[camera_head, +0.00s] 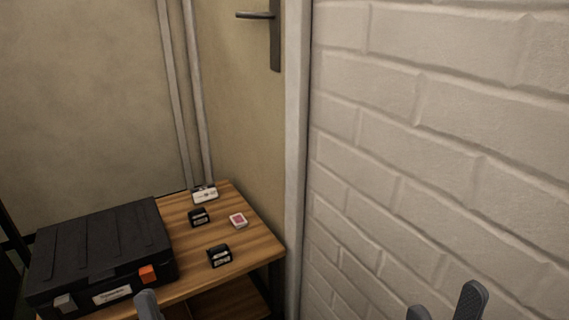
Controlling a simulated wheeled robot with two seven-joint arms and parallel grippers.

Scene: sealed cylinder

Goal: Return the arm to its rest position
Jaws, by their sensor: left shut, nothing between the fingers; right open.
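My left gripper (148,303) shows as grey fingertips at the bottom edge, in front of the table's near side. It is shut and holds nothing. My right gripper (445,302) is at the bottom right, in front of the white brick wall. Its two grey fingers are apart, with nothing between them. Only the finger ends show. The rest of both arms is out of view.
A closed black case (100,245) with an orange latch (148,274) lies on the wooden table (255,249). Right of it are two small black items (220,256), a pink-and-white box (238,220) and a white item (205,195). A brick wall (440,130) stands right.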

